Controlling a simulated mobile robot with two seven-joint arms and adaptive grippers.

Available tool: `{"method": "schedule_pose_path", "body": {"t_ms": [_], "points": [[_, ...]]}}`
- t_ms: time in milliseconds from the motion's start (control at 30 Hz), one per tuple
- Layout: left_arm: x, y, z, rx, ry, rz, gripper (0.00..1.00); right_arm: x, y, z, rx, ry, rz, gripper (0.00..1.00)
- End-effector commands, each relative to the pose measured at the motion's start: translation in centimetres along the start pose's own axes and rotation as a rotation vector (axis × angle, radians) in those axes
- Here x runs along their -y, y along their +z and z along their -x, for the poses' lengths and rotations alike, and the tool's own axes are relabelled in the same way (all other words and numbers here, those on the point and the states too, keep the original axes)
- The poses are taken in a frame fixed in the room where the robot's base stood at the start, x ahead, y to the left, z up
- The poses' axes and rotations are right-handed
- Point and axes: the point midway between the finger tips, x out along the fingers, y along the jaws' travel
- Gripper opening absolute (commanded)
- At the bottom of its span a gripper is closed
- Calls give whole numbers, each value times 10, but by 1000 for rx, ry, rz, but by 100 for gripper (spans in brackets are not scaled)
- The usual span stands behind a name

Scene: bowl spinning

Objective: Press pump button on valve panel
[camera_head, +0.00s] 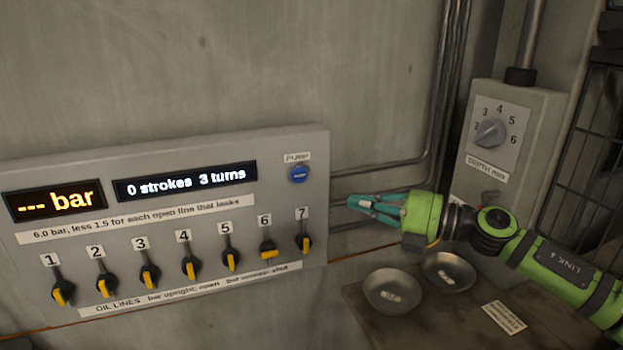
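The valve panel (170,160) is a grey box on the wall at the left. Its round blue pump button (298,174) is at the upper right, under a PUMP label. The orange display (55,200) reads "--- bar", and the white one (186,180) reads "0 strokes 3 turns". Below is a row of numbered valves; valve 6 (267,250) has its yellow bar crosswise, the others roughly upright. My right gripper (354,202), with teal fingers, is right of and below the button, apart from it in the picture. Its fingers converge and look shut and empty. My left gripper is out of view.
Two metal bowls (393,290) (449,271) and a paper label (503,317) are on a dark surface below my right arm. A grey box with a depth dial (490,132) stands at the right, near a wire mesh (590,150). Conduits run along the wall.

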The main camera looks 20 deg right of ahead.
Motion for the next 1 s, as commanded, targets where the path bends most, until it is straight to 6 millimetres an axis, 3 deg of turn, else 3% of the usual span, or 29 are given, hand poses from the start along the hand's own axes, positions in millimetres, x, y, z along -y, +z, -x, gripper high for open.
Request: {"method": "schedule_pose_path", "body": {"t_ms": [33, 100, 400, 633, 1000], "points": [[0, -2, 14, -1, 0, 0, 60, -10, -2, -10, -5, 6, -1, 0], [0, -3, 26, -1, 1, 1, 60, -11, -1, -24, -4, 7, -2, 0], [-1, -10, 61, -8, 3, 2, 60, -8, -2, -90, -5, 4, -1, 0], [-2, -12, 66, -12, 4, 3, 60, -4, 21, -106, 0, 2, 0, 0], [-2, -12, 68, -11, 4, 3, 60, -1, 27, -112, -1, 1, 1, 0]]}}
